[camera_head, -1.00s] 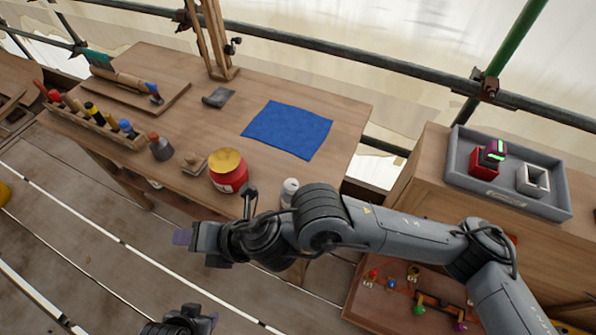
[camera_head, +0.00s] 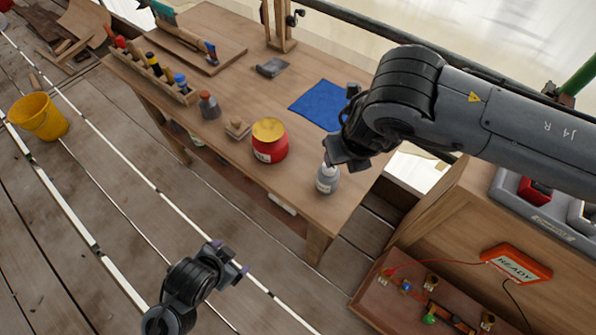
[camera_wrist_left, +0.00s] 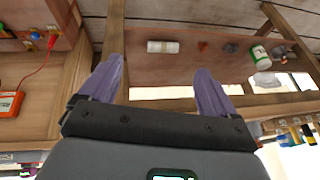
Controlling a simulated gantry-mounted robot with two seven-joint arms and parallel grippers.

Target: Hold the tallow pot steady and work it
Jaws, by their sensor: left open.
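The likely tallow pot is a red round pot (camera_head: 270,151) with a yellow top and a pale label, standing upright on the wooden bench in the head view. My left gripper (camera_head: 230,256) is open and empty in front of the bench, apart from the pot. Its two purple fingers stand wide apart in the left wrist view (camera_wrist_left: 160,82), with nothing between them. My right gripper (camera_head: 347,155) hangs over the bench's right end, right of the pot, close above a grey bottle (camera_head: 327,182). Its fingers are not clearly seen, and contact with the bottle cannot be told.
A small wooden block (camera_head: 237,129), a dark bottle (camera_head: 209,106) and a tool rack (camera_head: 150,75) stand left of the pot. A blue cloth (camera_head: 317,103) lies behind. A yellow bucket (camera_head: 38,117) stands on the floor. A lower shelf with several items shows in the wrist view.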

